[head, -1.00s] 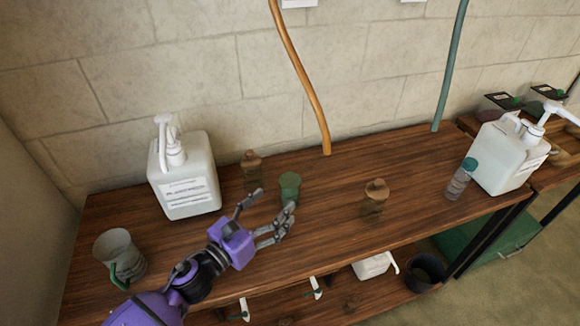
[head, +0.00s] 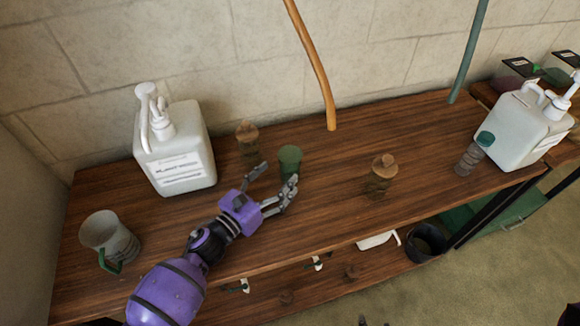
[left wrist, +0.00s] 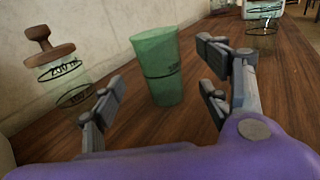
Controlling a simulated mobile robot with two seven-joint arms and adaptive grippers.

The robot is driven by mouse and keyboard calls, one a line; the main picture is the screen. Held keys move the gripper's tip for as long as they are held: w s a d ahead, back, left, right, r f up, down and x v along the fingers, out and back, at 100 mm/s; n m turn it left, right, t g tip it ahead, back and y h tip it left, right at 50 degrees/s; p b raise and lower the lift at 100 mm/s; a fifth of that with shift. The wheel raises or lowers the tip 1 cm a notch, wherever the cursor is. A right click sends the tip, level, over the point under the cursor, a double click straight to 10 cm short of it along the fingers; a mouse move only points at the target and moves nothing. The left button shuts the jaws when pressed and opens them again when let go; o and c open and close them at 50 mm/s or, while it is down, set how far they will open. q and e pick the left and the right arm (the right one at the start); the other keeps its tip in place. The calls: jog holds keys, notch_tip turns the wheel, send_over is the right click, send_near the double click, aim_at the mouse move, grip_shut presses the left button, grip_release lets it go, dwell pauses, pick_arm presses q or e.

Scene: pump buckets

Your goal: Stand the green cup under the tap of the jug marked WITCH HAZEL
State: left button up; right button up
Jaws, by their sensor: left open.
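The green cup (head: 289,160) stands upright on the wooden shelf top. It also shows in the left wrist view (left wrist: 158,68), between and just ahead of the open fingers. My left gripper (head: 274,180) is open and empty in the head view, its fingers close to the cup on either side. In the left wrist view the fingertips (left wrist: 160,85) are spread around empty space with the cup beyond. A white pump jug (head: 175,147) stands at the left; its label is too blurred to read surely. Another white pump jug (head: 520,128) stands at the right. My right gripper does not show.
A corked bottle (head: 247,142) stands just left of the cup, another (head: 381,175) to its right. A green-capped bottle (head: 474,156) is beside the right jug. A green-handled measuring jug (head: 110,240) is at the left. An orange hose (head: 316,70) hangs behind.

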aim_at(283, 170)
pick_arm(q)
jog(key=x, duration=0.6)
jog(key=shift+w+d+p, duration=0.1)
jog(key=shift+p, duration=0.2)
jog(key=c, duration=1.3)
jog(key=shift+c, duration=0.7)
jog(key=shift+r, duration=0.2)
